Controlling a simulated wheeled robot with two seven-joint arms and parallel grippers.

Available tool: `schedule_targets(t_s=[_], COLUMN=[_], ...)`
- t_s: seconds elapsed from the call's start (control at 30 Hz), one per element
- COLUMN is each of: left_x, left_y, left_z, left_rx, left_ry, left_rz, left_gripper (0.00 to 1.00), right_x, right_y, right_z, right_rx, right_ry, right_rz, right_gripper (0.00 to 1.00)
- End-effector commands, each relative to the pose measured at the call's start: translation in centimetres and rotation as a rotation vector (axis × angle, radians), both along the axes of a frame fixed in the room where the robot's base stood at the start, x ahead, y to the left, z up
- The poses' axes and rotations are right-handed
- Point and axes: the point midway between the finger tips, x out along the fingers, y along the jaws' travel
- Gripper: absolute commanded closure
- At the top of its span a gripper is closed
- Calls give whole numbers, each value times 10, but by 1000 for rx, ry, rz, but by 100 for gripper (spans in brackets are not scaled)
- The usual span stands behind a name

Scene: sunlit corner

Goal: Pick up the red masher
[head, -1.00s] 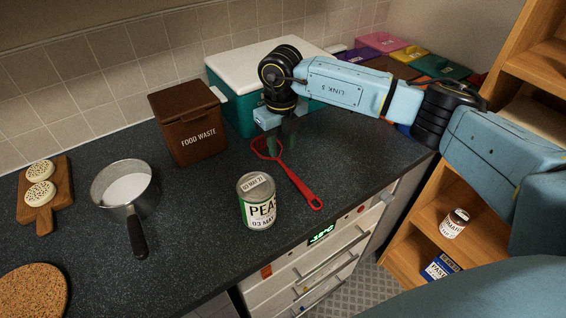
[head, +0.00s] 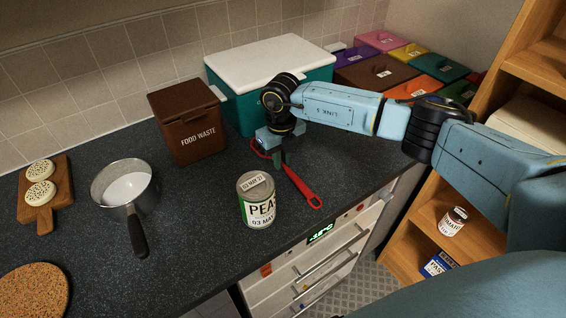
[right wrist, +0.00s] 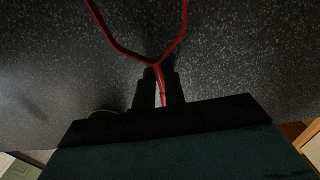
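The red masher (head: 304,189) lies on the dark worktop, its handle pointing toward the front edge and its wire head partly hidden behind my right gripper (head: 284,160). In the right wrist view, the masher's red wire frame (right wrist: 126,49) spreads out beyond the fingers, and its stem runs between them. My right gripper (right wrist: 159,84) has its two dark fingers close together on either side of the stem, with little gap, and looks shut on it. The masher appears to rest on the worktop. My left gripper is not in view.
A tin of peas (head: 257,202) stands just left of the masher handle. A brown food waste bin (head: 188,122) and a teal box with white lid (head: 234,105) stand behind. A saucepan (head: 127,215) is left. The worktop's front edge is close to the handle end.

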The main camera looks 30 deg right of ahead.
Motion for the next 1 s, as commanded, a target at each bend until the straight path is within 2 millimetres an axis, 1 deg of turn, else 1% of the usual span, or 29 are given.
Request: schedule_targets(t_s=[0.03, 0.07, 0.1, 0.47, 0.57, 0.67, 0.8, 0.9, 1.0], left_x=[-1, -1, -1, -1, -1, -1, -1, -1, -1], left_y=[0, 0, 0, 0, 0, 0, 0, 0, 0], left_z=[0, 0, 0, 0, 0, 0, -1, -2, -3], left_rx=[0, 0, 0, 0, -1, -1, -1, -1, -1], left_ry=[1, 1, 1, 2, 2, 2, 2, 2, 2], left_rz=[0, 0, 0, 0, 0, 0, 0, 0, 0], left_gripper=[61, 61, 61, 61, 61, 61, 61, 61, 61], right_x=[0, 0, 0, 1, 1, 1, 1, 1, 1], right_y=[0, 0, 0, 0, 0, 0, 0, 0, 0], right_z=[0, 0, 0, 3, 14, 32, 62, 79, 92], right_rx=[0, 0, 0, 0, 1, 0, 1, 1, 0], right_ry=[0, 0, 0, -2, -3, -5, -6, -4, -3], right_rz=[0, 0, 0, 0, 0, 1, 0, 0, 0], right_gripper=[95, 99, 100, 100, 100, 100, 100, 100, 100])
